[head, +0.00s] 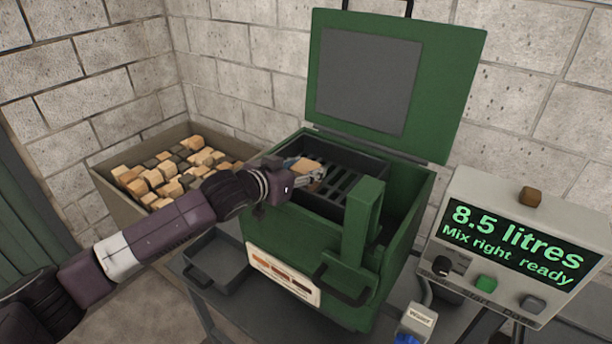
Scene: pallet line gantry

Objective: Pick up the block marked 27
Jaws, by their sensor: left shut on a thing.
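My left gripper (313,177) reaches from the left over the open green machine (425,215). It is shut on a tan block (304,165) near the left side of the dark slotted tray inside the machine. The gripper hides part of the block, and no number can be read on it. I cannot tell whether the block touches the tray's slats. My right gripper is not in view.
A large bin (120,191) of tan and dark blocks stands at the left. The machine's lid (450,85) is raised. A shallow grey tray (217,262) sits in front. A control box (455,205) at the right reads "8.5 litres, Mix right ready".

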